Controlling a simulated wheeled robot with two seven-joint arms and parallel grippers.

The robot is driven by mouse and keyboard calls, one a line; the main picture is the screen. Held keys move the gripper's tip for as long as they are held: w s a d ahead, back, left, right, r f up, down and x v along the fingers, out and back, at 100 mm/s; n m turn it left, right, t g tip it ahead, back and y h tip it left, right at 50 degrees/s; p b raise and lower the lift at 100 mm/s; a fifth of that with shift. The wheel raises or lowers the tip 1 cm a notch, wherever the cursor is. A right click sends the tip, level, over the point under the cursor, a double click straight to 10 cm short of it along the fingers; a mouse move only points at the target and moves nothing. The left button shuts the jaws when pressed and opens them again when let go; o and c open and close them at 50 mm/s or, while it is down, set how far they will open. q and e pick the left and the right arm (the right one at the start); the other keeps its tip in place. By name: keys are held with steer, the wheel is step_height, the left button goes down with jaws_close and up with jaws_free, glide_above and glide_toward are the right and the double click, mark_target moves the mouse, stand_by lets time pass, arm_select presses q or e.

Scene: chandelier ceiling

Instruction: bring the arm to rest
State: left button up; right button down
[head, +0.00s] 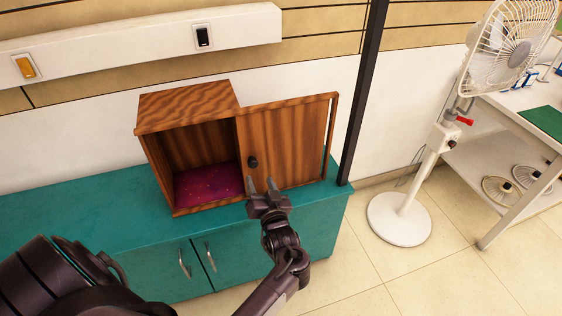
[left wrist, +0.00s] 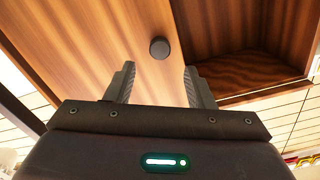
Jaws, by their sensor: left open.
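A small wooden cabinet (head: 187,106) stands on the teal counter, its compartment open and empty, with a purplish floor (head: 208,184). Its door panel (head: 295,140) extends to the right of the opening and carries a dark round knob (head: 253,162) near its left edge. My left gripper (head: 261,181) is in front of the panel, just below the knob in the head view. Its fingers are apart with nothing between them. In the left wrist view, the knob (left wrist: 159,48) shows beyond the open fingertips (left wrist: 157,68), apart from them. My right gripper is not in view.
The teal counter (head: 60,238) has handled doors below. A dark post (head: 362,95) rises beside the cabinet's right side. A white pedestal fan (head: 400,218) and a white table (head: 505,100) stand at the right. Tiled floor (head: 350,285) is clear in front.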

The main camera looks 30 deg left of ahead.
arm_select(q)
steer(key=s+d+f+m+g+h, duration=0.1)
steer(key=s+d+f+m+h, duration=0.2)
steer(key=f, duration=0.7)
steer(key=s+d+f+m+g+h, duration=0.1)
steer(key=s+d+f+h, duration=0.3)
steer(key=f, duration=0.6)
steer(key=s+d+f+m+g+h, duration=0.1)
steer(key=s+d+f+m+h, duration=0.3)
steer(key=f, duration=0.6)
steer(key=s+f+g+h, duration=0.1)
steer(key=s+f, duration=0.3)
steer(key=s, duration=0.6)
steer(key=s+f+g+p, duration=0.1)
steer(key=s+f+g, duration=0.3)
steer(key=s, duration=0.7)
steer(key=s+d+f+g+h, duration=0.1)
steer(key=s+f+g, duration=0.1)
steer(key=s+f, duration=0.4)
steer(key=s, duration=0.4)
steer(key=shift+s+g+h, duration=0.15)
steer(key=shift+g+h, duration=0.15)
steer(key=shift+g, duration=0.1)
